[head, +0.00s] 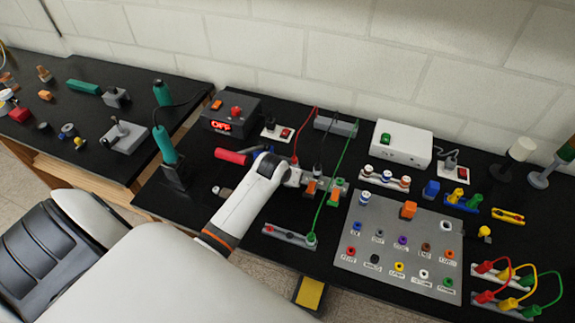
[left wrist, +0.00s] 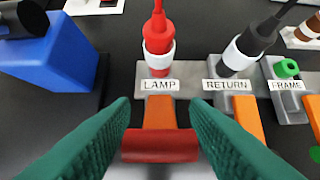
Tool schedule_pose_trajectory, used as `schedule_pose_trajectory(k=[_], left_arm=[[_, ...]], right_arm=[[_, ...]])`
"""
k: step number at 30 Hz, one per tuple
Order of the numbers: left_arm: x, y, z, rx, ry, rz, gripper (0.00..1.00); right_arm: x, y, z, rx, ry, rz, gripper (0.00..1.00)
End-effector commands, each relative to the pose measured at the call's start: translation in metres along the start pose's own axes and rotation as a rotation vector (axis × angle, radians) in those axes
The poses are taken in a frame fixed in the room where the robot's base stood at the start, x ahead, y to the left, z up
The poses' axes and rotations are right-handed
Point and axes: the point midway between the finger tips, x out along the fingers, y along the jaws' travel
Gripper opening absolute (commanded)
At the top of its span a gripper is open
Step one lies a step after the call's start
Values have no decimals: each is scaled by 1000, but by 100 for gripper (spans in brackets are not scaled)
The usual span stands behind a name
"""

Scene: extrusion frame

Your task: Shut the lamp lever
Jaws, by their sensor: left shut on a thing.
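The orange lamp lever (left wrist: 160,113) sits below the white LAMP label in the left wrist view, in front of a red plug (left wrist: 158,45) standing in the lamp terminal. Its darker red end (left wrist: 160,146) points toward the wrist camera. My left gripper (left wrist: 160,140) is shut on this lever, with one green ribbed finger on each side. In the head view my left arm reaches over the terminal block and hides the lamp lever; my left gripper's fingertips are hidden there too. My right gripper is not in view.
Orange return (head: 310,188) and frame (head: 333,196) levers stand close to the right. A red cylinder (head: 232,156) and a blue block (left wrist: 55,50) are left of the gripper. Red, black and green cables rise nearby. A grey panel of sockets (head: 385,230) lies to the right.

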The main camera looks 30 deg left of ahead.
Motion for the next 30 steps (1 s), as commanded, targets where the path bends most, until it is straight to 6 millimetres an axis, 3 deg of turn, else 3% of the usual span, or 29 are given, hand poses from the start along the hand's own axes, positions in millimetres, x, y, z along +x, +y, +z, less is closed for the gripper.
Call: schedule_pose_trajectory(k=[8, 18, 30], left_arm=[[8, 0, -15, -1, -255, -1, 19], [17, 0, -27, -3, -566, 0, 19], [20, 0, -30, -1, -806, 1, 19]], right_arm=[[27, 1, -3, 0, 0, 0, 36], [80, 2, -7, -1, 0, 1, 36], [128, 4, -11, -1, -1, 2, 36]])
